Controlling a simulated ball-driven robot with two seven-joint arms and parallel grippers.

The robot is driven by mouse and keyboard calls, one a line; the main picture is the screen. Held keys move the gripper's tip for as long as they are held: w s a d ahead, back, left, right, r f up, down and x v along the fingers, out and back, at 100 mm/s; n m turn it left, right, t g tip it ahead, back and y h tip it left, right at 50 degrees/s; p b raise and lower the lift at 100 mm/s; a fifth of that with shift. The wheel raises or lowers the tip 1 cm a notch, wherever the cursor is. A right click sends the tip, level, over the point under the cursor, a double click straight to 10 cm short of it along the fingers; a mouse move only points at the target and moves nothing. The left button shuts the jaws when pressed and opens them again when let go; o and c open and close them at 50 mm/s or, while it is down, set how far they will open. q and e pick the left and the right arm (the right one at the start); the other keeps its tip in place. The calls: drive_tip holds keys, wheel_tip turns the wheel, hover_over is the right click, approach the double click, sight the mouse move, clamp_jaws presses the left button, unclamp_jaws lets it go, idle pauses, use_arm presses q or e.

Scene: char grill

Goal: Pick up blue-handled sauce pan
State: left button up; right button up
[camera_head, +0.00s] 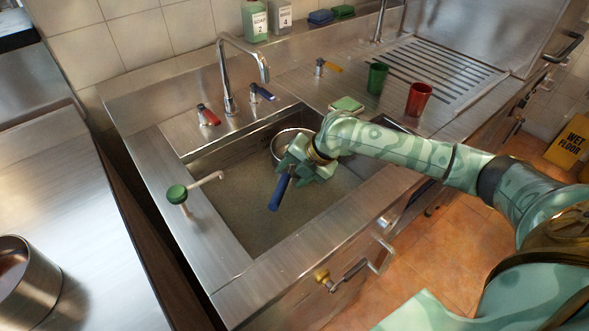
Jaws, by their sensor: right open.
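The blue-handled sauce pan (280,141) is in the sink basin (232,203). Its steel bowl shows toward the back right of the basin, and its blue handle (276,195) points toward the front. My right gripper (292,177) is over the pan where handle and bowl meet, and hides that part. It is open, with its fingers around or just above the handle; I cannot tell if they touch it. My left gripper is not in view.
A steel faucet (230,85) rises behind the basin, and a green-knobbed lever (178,194) stands at its left rim. A green cup (377,78), a red cup (418,99) and a green sponge (347,104) are on the right counter. The basin's front left is clear.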

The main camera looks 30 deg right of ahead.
sight(287, 177)
drive_tip(key=b+x, duration=0.1)
drive_tip(key=x, duration=0.3)
drive_tip(key=shift+w+f, duration=0.2)
drive_tip(key=shift+w, duration=0.05)
drive_tip(key=shift+r, duration=0.1)
drive_tip(key=shift+s, duration=0.1)
clamp_jaws()
drive_tip(key=shift+r, duration=0.1)
